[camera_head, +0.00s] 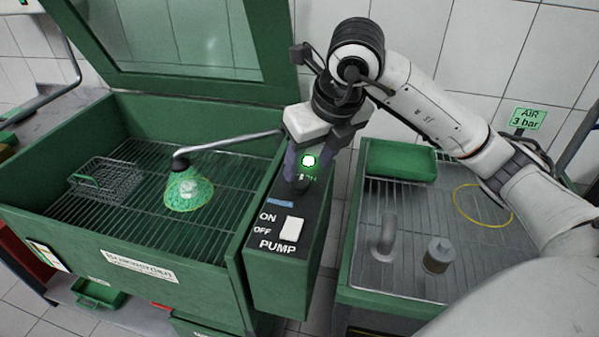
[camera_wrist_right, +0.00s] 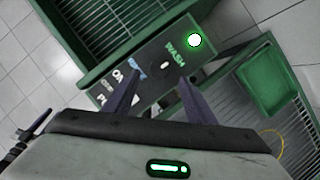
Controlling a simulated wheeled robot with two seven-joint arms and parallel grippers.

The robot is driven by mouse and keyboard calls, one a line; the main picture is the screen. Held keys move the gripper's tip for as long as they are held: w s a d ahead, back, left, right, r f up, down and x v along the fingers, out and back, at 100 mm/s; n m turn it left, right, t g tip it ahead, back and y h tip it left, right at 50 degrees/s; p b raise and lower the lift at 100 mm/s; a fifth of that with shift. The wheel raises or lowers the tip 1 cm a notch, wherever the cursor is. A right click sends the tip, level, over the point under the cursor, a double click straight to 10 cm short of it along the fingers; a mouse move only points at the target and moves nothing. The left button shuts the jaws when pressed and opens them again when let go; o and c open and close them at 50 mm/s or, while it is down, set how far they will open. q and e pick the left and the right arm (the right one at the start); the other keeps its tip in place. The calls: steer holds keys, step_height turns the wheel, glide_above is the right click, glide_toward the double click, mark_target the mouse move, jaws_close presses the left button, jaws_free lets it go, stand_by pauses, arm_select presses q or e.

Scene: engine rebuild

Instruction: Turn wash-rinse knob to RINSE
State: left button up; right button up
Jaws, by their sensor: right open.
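The wash-rinse knob (camera_wrist_right: 165,66) is a dark round knob with a short white mark, on the black control panel between a WASH label (camera_wrist_right: 174,50) and a blue label (camera_wrist_right: 137,68). In the wrist view its white mark lies nearer WASH; its exact setting is hard to read. In the head view the knob (camera_head: 301,185) is dark and partly hidden by my fingers. My right gripper (camera_head: 306,172) is over the panel, pointing down. In the wrist view its open fingers (camera_wrist_right: 160,78) are spread on either side of the knob; contact cannot be told. My left gripper is in neither view.
A lit green lamp (camera_head: 309,160) is at the panel's far end, the white PUMP switch (camera_head: 292,229) at its near end. The green wash basin (camera_head: 225,262) with a spout and wire basket (camera_head: 106,179) is left. A grated bench (camera_head: 400,284) with metal parts and a green tray (camera_head: 401,162) is right.

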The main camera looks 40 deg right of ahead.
mark_target(301, 182)
steer(key=x, duration=0.4)
steer(key=shift+f, duration=0.15)
steer(key=shift+w+f, duration=0.25)
steer(key=shift+f, duration=0.35)
steer(key=c, duration=0.9)
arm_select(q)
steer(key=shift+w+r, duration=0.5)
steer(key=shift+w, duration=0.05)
arm_select(e)
steer(key=shift+c, duration=0.6)
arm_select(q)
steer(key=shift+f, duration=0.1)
